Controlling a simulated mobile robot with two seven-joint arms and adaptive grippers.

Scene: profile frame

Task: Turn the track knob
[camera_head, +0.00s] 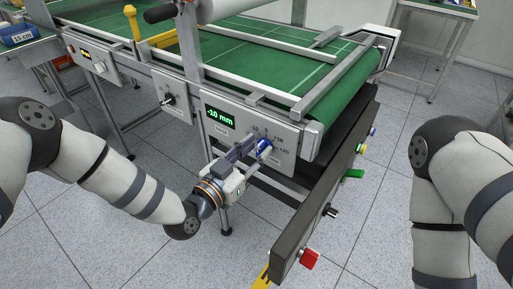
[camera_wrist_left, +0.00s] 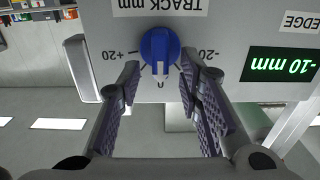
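The blue track knob (camera_wrist_left: 160,50) is on the grey panel (camera_wrist_left: 215,30) under the label "TRACK mm", which appears upside down in the left wrist view. Its white pointer faces the 0 mark, between +20 and -20. The knob also shows in the head view (camera_head: 264,149), partly hidden by my gripper. My left gripper (camera_wrist_left: 160,75) is open, with one finger on each side of the knob and gaps visible between fingers and knob. It also shows at the panel in the head view (camera_head: 246,150). My right gripper is out of view.
A green display (camera_head: 220,116) reads -10 mm; the wrist view shows an "EDGE" label beside it. A black knob (camera_head: 168,100) is farther left. The green conveyor belt (camera_head: 270,65) is above the panel. A dark rail (camera_head: 310,215) with a red button (camera_head: 310,259) extends toward me.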

